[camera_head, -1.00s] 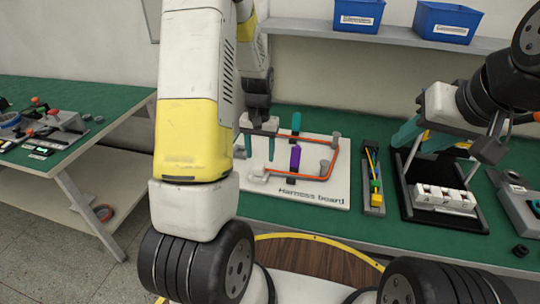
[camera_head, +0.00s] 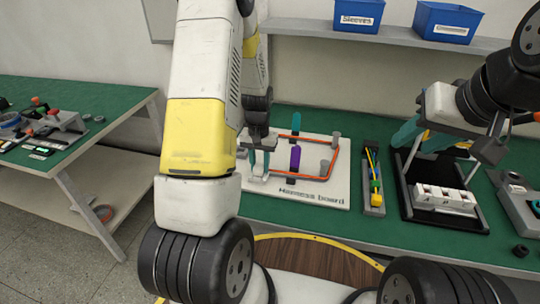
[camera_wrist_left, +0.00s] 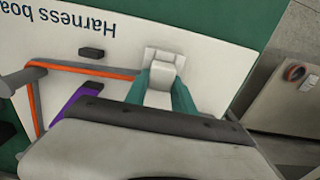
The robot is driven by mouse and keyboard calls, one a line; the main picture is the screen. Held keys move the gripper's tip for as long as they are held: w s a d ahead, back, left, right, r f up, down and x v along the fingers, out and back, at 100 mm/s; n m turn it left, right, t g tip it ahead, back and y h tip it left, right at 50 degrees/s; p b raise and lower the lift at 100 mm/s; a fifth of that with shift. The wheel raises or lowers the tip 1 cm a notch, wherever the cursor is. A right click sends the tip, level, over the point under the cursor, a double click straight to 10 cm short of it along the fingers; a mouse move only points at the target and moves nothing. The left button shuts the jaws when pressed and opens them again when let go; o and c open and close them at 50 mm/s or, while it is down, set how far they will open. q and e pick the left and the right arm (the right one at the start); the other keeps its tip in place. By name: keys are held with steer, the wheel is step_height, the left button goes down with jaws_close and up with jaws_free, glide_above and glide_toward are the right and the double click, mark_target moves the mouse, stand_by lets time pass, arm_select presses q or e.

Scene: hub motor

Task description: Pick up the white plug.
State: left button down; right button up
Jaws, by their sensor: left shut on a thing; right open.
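The white plug (camera_wrist_left: 160,84) sits at the end of the orange cable on the white harness board (camera_head: 322,197). In the left wrist view it lies between the two teal fingers of my left gripper (camera_wrist_left: 161,95), which are shut on it. In the head view my left gripper (camera_head: 259,164) points down at the board's left part, and the plug shows only as a small white piece at its fingertips. I cannot tell whether the plug is clear of the board. My right gripper (camera_head: 422,135) is open and empty above the black stand at the right.
An orange cable (camera_head: 336,160) runs around grey posts on the board, with a purple piece (camera_head: 295,158) near the middle. Blue bins (camera_head: 446,22) sit on the shelf.

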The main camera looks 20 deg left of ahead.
mark_target(260, 164)
arm_select(q)
steer(key=shift+r, duration=0.1)
steer(key=shift+r, duration=0.5)
step_height(260, 164, up, 2)
steer(key=shift+r, duration=0.15)
steer(key=s+d, duration=0.3)
steer(key=s, duration=0.4)
steer(key=s+d+r, duration=0.1)
steer(key=s+d, duration=0.2)
steer(key=s, duration=0.5)
steer(key=shift+r, duration=0.25)
step_height(260, 164, up, 7)
steer(key=shift+w, duration=0.1)
